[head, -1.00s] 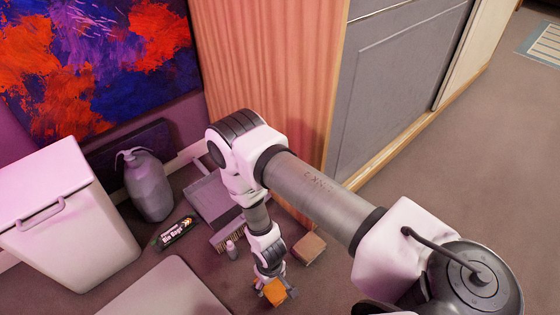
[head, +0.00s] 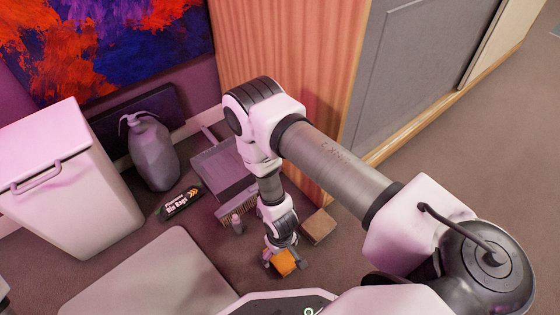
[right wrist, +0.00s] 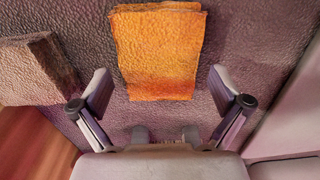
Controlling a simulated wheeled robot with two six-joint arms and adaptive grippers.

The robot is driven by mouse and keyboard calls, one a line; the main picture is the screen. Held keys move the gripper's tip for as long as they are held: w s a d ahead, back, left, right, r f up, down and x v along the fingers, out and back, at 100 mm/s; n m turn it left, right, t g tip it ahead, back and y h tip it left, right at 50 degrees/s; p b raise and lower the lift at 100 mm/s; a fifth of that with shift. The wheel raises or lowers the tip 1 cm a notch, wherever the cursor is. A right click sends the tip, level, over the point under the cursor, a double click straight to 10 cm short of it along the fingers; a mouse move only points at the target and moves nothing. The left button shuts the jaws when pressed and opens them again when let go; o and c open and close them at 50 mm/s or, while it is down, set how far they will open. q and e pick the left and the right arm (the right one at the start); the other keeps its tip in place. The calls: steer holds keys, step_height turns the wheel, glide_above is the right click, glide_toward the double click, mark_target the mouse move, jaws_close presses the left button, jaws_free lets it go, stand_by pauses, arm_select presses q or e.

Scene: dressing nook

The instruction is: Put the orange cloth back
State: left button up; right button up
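The orange cloth (head: 285,262) is a small folded piece lying on the carpet, partly hidden by my right gripper in the head view. In the right wrist view the cloth (right wrist: 160,52) lies flat, ahead of the fingertips and roughly centred between them. My right gripper (right wrist: 170,85) is open and empty, pointing down over the floor close to the cloth. It also shows in the head view (head: 281,255). My left gripper is not in view.
A brown block (head: 318,227) lies near the cloth, beside the wooden cabinet (head: 292,70). Open carpet lies right.

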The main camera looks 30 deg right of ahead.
step_height(320, 180, up, 12)
steer(key=f+p, duration=0.1)
steer(key=p, duration=0.6)
steer(key=s+d+r+m, duration=0.1)
steer(key=s+r, duration=0.2)
steer(key=s, duration=0.3)
steer(key=s+d+r, duration=0.2)
steer(key=s+r, duration=0.2)
steer(key=s, duration=0.1)
step_height(320, 180, up, 44)
steer(key=p, duration=4.3)
steer(key=shift+f, duration=0.15)
steer(key=shift+a, duration=0.1)
